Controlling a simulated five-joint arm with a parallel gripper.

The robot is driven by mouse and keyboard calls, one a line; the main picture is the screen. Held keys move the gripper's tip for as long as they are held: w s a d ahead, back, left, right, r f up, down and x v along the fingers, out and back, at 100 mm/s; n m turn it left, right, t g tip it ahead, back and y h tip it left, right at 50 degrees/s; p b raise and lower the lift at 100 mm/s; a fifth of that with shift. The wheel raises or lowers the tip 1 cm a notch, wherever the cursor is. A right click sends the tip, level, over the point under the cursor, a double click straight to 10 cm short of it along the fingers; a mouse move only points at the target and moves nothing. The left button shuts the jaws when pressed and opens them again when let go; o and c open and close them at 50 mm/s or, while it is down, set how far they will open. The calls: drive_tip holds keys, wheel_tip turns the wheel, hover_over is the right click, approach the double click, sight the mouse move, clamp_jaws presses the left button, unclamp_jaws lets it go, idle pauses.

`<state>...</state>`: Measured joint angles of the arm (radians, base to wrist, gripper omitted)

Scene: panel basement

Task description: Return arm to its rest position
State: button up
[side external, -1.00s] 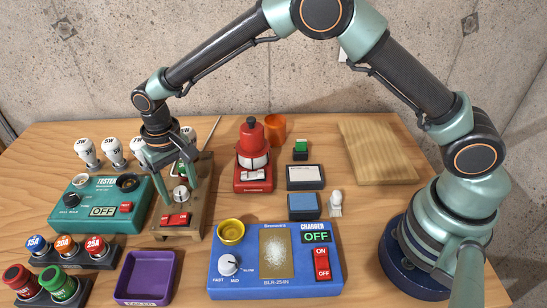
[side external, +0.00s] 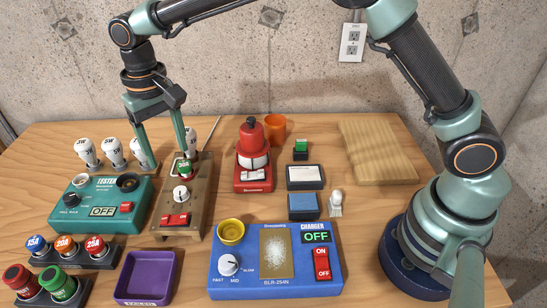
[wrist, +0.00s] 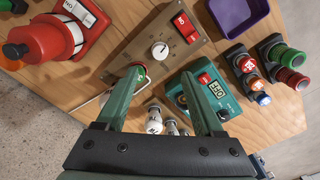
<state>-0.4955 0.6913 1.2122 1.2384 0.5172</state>
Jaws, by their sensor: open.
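My gripper (side external: 167,160) is open, with its fingers pointing down and apart, above the gap between the teal tester box and the wooden panel. In the wrist view its two fingers (wrist: 165,108) are spread with nothing held between them. The wooden panel (side external: 198,212) bears a red switch, a round white dial and a green-topped piece (side external: 184,168) at its far end. In the wrist view the green-topped piece (wrist: 139,74) shows beside one finger; I cannot tell whether they touch. The teal tester (side external: 88,197) reads OFF.
The blue charger (side external: 275,290) and purple tray (side external: 145,277) stand at the front. A red device (side external: 253,158), an orange cup (side external: 275,129) and white bulbs (side external: 114,150) stand farther back. Coloured fuses (side external: 66,246) are at left. A wooden board (side external: 378,153) lies at right.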

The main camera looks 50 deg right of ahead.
drive_tip(key=shift+r, duration=0.65)
drive_tip(key=s+d+r+t, duration=0.2)
drive_tip(key=s+d+r, duration=0.1)
drive_tip(key=d+r, duration=0.3)
drive_tip(key=s+d+r+t, duration=0.1)
drive_tip(key=s+d+r, duration=0.25)
drive_tip(key=d, duration=0.55)
drive_tip(key=s+d+f+t, duration=0.1)
drive_tip(key=s+d+t, duration=0.1)
drive_tip(key=s+d, duration=0.7)
drive_tip(key=shift+s+d+f+t, duration=0.25)
drive_tip(key=shift+s+f+t, duration=0.05)
drive_tip(key=shift+s, duration=0.4)
